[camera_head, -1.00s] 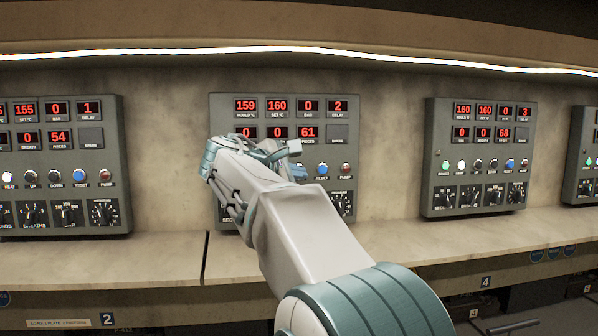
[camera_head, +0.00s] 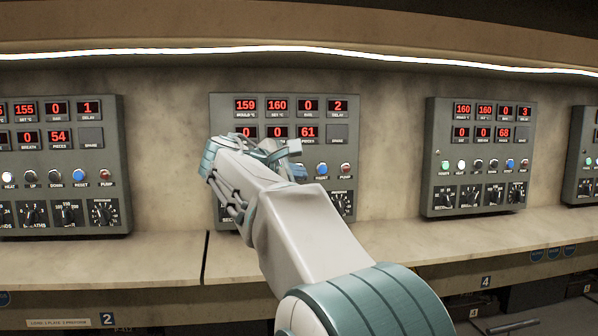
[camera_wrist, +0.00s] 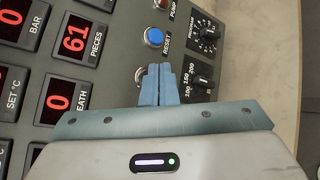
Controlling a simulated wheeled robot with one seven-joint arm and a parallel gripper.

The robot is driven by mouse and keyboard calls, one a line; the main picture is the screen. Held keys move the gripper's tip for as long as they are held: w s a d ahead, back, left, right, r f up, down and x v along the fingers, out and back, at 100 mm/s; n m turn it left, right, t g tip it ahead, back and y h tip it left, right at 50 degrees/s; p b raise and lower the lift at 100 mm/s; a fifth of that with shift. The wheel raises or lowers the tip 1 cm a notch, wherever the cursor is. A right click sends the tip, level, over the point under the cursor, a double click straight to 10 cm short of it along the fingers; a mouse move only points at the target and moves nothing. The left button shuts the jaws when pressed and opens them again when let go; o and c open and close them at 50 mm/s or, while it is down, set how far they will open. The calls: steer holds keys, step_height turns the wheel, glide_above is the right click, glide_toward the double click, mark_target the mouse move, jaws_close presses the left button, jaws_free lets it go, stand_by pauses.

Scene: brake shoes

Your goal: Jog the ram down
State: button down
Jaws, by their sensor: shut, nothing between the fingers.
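The middle control panel (camera_head: 283,104) carries red displays and a row of buttons, mostly hidden behind my arm in the head view. In the wrist view the panel appears turned sideways. A grey button (camera_wrist: 140,76), beside the blue RESET button (camera_wrist: 154,37), is partly hidden by my fingers; its label is hidden. In the left panel's row the button beside RESET is labelled DOWN (camera_head: 54,175). My gripper (camera_wrist: 158,70) is shut and empty, its blue fingertips right at the grey button. I cannot tell whether they touch it.
The red PUMP button (camera_wrist: 161,4) lies beyond RESET. Black rotary knobs (camera_wrist: 203,82) sit close to the right of my fingers. Similar panels stand to the left and right (camera_head: 480,150). A beige ledge (camera_head: 160,258) runs below.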

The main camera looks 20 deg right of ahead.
steer(key=shift+w, duration=0.15)
stand_by(0.4)
steer(key=shift+w+d+p, duration=0.1)
steer(key=shift+w+p, duration=0.15)
steer(key=shift+p, duration=0.05)
steer(key=shift+w+d+p, duration=0.1)
steer(key=shift+w+p, duration=0.25)
steer(key=shift+w, duration=0.15)
stand_by(2.8)
steer(key=shift+s, duration=0.15)
stand_by(0.4)
steer(key=shift+s+a+b, duration=0.2)
steer(key=shift+s+b, duration=0.25)
steer(key=shift+s, duration=0.3)
steer(key=s+b, duration=0.1)
steer(key=s, duration=0.1)
steer(key=s+a+b, duration=0.1)
steer(key=s, duration=0.1)
steer(key=shift+s+a, duration=0.2)
steer(key=shift+s, duration=0.15)
